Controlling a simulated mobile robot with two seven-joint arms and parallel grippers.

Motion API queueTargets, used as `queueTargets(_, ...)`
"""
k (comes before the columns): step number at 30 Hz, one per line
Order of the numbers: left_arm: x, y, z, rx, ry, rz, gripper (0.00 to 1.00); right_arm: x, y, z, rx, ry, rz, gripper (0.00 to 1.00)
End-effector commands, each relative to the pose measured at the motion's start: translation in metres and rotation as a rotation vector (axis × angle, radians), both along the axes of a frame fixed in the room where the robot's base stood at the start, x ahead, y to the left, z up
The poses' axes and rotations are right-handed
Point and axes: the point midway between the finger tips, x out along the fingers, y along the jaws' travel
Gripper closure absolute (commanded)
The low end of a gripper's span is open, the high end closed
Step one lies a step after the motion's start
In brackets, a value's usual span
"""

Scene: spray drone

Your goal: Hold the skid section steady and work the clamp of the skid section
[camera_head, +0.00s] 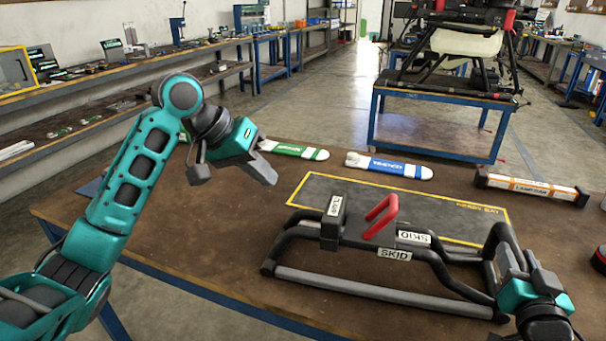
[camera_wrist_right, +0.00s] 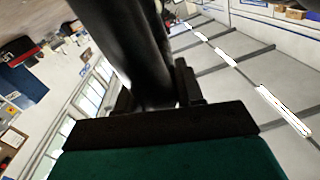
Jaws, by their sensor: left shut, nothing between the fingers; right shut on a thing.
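The skid section (camera_head: 345,283) is a dark tubular frame with a grey lower bar and SKID labels, lying on the brown table. Its clamp is a dark block with a red lever (camera_head: 381,217), which stands up at an angle. My right gripper (camera_head: 513,262) is shut on the right end of the skid section; in the right wrist view the dark tube (camera_wrist_right: 135,50) passes between the fingers (camera_wrist_right: 155,100). My left gripper (camera_head: 268,174) is shut and empty, above the table to the left of the skid section, apart from the lever.
A yellow-outlined dark mat (camera_head: 330,190) lies behind the skid section. Behind it are a green-and-white bar (camera_head: 293,150), a blue-and-white bar (camera_head: 389,166) and an orange-and-white part (camera_head: 530,185). A drone stands on a blue-framed table (camera_head: 440,125) further back. The table's left part is clear.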

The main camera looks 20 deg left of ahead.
Motion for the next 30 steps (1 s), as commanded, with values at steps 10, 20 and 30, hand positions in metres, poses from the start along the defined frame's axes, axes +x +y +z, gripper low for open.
queueTargets(10,0.000,0.000,0.000,0.000,0.000,0.000,1.00,0.000,-0.001,0.000,-0.001,-0.001,-0.001,0.45)
queueTargets(20,0.000,0.000,0.000,0.000,0.000,0.000,1.00,0.000,0.000,0.000,-0.001,0.000,-0.001,0.34)
queueTargets(30,0.000,0.000,-0.001,0.000,0.000,0.000,1.00,-0.036,-0.004,-0.001,0.000,0.003,0.000,0.34)
